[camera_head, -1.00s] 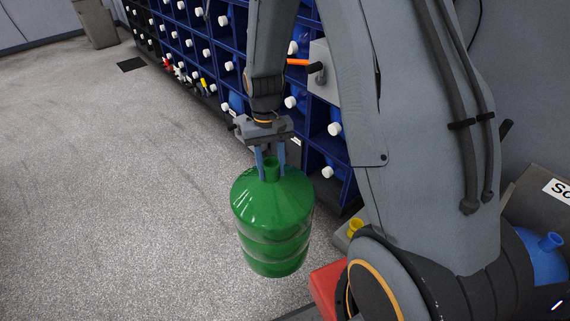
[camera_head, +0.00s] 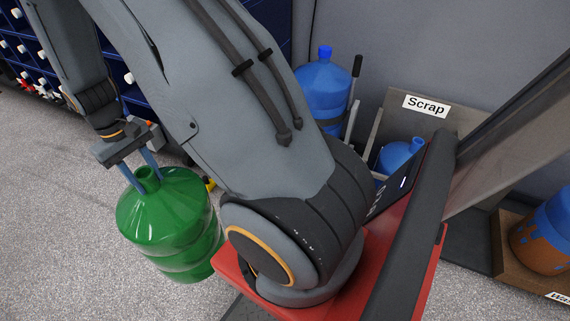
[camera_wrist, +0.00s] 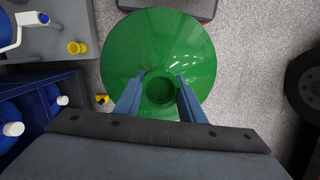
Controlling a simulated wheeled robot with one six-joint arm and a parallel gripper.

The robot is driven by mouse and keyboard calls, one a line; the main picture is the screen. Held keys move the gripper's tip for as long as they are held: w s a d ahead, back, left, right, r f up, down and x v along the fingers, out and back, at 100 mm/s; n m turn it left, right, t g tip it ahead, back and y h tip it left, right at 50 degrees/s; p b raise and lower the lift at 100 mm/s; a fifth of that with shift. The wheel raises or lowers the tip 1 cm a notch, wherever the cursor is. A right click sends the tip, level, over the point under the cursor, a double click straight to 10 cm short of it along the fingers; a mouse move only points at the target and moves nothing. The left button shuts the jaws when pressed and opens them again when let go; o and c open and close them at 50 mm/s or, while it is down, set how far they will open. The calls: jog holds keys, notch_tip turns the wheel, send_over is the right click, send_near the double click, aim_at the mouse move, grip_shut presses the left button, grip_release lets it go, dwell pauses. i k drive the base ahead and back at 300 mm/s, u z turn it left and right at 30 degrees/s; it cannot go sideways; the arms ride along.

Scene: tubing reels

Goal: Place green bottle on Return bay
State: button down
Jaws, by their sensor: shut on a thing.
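The large green bottle (camera_head: 168,222) hangs upright from my gripper (camera_head: 147,170) at the left of the head view. My gripper is shut on its neck, with one blue finger on each side. In the wrist view the green bottle (camera_wrist: 160,50) fills the upper middle, and my gripper's fingers (camera_wrist: 160,92) straddle the neck opening. No Return bay label shows in these frames.
A Scrap sign (camera_head: 427,106) stands behind a blue bottle (camera_head: 398,156). Another blue bottle (camera_head: 325,88) stands by the wall. A wooden bin (camera_head: 508,245) with a blue-and-brown bottle is at right. Blue racks (camera_head: 140,95) line the back left. The left floor is clear.

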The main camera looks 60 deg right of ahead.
aim_at(458, 229)
jog(key=z, duration=0.05)
jog(key=k, duration=1.95)
jog(key=z, duration=2.6)
jog(key=i, duration=1)
jog(key=z, duration=0.05)
